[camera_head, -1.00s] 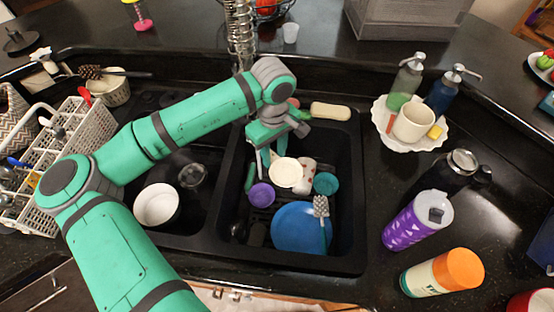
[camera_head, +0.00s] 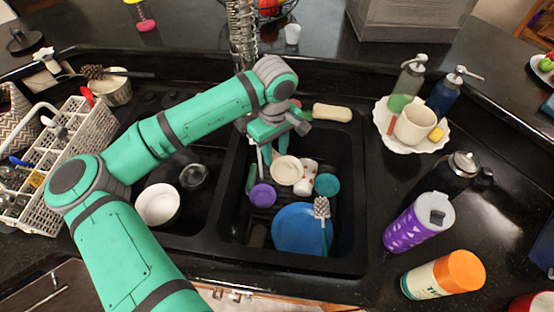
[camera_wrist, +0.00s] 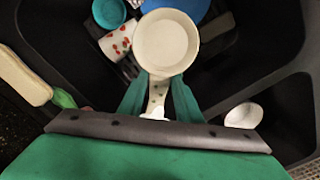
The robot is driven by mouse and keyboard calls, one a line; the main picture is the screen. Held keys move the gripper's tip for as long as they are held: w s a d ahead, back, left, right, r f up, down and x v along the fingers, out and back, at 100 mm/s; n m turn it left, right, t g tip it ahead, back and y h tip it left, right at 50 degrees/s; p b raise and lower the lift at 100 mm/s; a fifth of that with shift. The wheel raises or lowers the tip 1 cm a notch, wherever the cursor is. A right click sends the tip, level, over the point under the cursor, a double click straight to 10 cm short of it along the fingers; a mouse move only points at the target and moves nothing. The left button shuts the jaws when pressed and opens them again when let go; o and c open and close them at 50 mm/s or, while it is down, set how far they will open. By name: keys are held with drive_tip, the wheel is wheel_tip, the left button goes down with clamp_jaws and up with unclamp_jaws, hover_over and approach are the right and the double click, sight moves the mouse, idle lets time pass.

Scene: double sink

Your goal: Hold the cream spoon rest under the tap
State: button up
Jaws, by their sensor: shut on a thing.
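The cream spoon rest (camera_head: 287,169) is a round shallow dish with a short handle. In the wrist view the spoon rest (camera_wrist: 166,44) faces the camera, and its handle is between the two green fingers. My gripper (camera_head: 267,156) is over the right basin; in the wrist view my gripper (camera_wrist: 158,92) is shut on the handle. The spoon rest is above the dishes in the basin, near its back half. The tap (camera_head: 242,35) is a coiled metal spring faucet behind the sink, left of the gripper; its lower part is hidden by my arm. No water is visible.
The right basin holds a blue plate (camera_head: 297,232) with a brush (camera_head: 322,208), a purple cup (camera_head: 262,195), a teal cup (camera_head: 326,184) and a red-spotted white cup (camera_head: 308,172). The left basin holds a white bowl (camera_head: 158,205). A soap bar (camera_head: 332,113) lies on the back rim.

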sight(287, 180)
drive_tip(key=shift+w+d, duration=0.1)
drive_tip(key=shift+d, duration=0.3)
drive_tip(key=shift+a, duration=0.15)
drive_tip(key=shift+a, duration=0.45)
drive_tip(key=shift+d, duration=0.3)
drive_tip(key=shift+d, duration=0.3)
drive_tip(key=shift+s+d, duration=0.3)
drive_tip(key=shift+s, duration=1)
drive_tip(key=shift+s+d, duration=0.35)
drive_tip(key=shift+s, duration=0.95)
drive_tip(key=shift+s+d, duration=0.3)
drive_tip(key=shift+s, duration=1)
